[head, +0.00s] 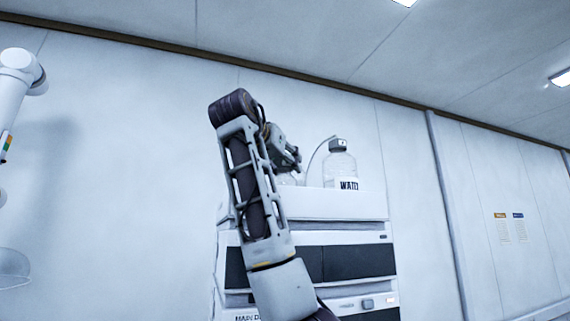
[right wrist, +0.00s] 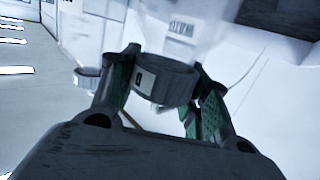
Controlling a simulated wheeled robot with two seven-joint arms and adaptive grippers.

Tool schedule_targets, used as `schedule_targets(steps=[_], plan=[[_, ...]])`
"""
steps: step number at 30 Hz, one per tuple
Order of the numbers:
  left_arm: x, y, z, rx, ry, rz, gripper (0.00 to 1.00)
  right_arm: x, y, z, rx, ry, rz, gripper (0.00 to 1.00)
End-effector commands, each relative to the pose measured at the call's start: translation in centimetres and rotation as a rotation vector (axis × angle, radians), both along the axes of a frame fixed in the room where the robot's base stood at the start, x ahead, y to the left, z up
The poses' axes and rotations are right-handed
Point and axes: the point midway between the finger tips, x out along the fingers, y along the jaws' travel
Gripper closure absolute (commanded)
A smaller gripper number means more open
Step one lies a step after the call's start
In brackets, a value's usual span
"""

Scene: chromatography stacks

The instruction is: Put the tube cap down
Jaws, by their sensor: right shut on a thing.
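In the right wrist view, a dark grey ribbed tube cap (right wrist: 165,82) with a small white mark sits between the fingers of my right gripper (right wrist: 160,88), which is shut on it. A blurred clear bottle with a printed label shows right behind the cap; I cannot tell whether the two touch. In the head view my right gripper (head: 292,160) is above the top tray of the stack, left of the water bottle (head: 341,170). The cap cannot be made out there. My left gripper is not in view.
The white chromatography stack (head: 345,207) has a raised tray on top. The water bottle there wears a grey cap with a thin tube, and a second clear bottle (head: 290,179) is partly hidden by my right arm. In the right wrist view, another grey cap (right wrist: 86,77) shows at left.

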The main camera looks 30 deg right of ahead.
Motion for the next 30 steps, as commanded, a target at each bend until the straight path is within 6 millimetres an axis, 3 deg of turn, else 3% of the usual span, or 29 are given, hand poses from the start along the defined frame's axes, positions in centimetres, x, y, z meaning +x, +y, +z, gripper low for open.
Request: schedule_targets(steps=[19,20,24,30], plan=[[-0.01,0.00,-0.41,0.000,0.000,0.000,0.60,-0.06,0.00,-0.70,0.000,-0.001,0.000,0.78],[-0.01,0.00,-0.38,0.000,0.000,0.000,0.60,-0.05,0.00,-0.68,0.001,-0.001,0.000,0.51],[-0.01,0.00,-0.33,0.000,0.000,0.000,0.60,-0.05,0.00,-0.62,0.000,0.000,0.000,0.33],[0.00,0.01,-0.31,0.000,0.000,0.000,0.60,-0.05,0.00,-0.60,0.001,-0.001,0.000,0.32]])
